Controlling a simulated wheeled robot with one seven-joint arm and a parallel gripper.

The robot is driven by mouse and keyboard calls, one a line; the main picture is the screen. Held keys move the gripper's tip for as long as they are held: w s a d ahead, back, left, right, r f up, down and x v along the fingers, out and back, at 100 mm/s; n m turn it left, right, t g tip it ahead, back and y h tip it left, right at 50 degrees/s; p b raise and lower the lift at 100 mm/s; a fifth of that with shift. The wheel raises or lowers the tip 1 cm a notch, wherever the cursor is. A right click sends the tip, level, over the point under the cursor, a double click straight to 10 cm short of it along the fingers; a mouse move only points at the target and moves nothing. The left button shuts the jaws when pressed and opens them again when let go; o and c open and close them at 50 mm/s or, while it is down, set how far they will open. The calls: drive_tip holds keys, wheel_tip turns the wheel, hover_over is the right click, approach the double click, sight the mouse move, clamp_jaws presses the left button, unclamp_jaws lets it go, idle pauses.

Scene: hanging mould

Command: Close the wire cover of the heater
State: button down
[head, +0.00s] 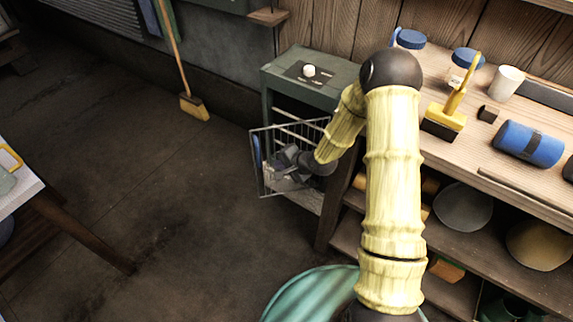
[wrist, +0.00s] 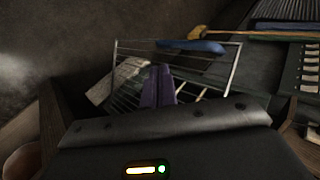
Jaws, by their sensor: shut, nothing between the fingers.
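The heater (head: 300,92) is a dark green cabinet with a white knob (head: 309,71) on its top, left of the workbench. Its wire cover (head: 262,172) stands open, swung out from the dark front opening. A blue handle (head: 257,157) is on the cover's outer edge; it also shows in the wrist view (wrist: 190,46). My gripper (head: 284,163) is at the cover, its fingers shut and empty. In the wrist view the fingers (wrist: 158,85) overlap the cover's wires (wrist: 210,72). I cannot tell whether they touch.
A workbench (head: 446,147) with jars, a brush, a cup and a blue roll stands right of the heater. A broom (head: 194,108) leans on the back wall. A table (head: 45,198) is at the left edge. The floor (head: 150,170) left of the cover is clear.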

sight(260, 159)
drive_tip(key=w+a+f, duration=0.2)
drive_tip(key=w, duration=0.1)
drive_tip(key=w+a+b, duration=0.1)
drive_tip(key=a, duration=0.1)
drive_tip(key=shift+w+f, duration=0.15)
drive_tip(key=shift+f, duration=0.25)
drive_tip(key=shift+w+a, duration=0.35)
drive_tip(key=shift+w, duration=0.1)
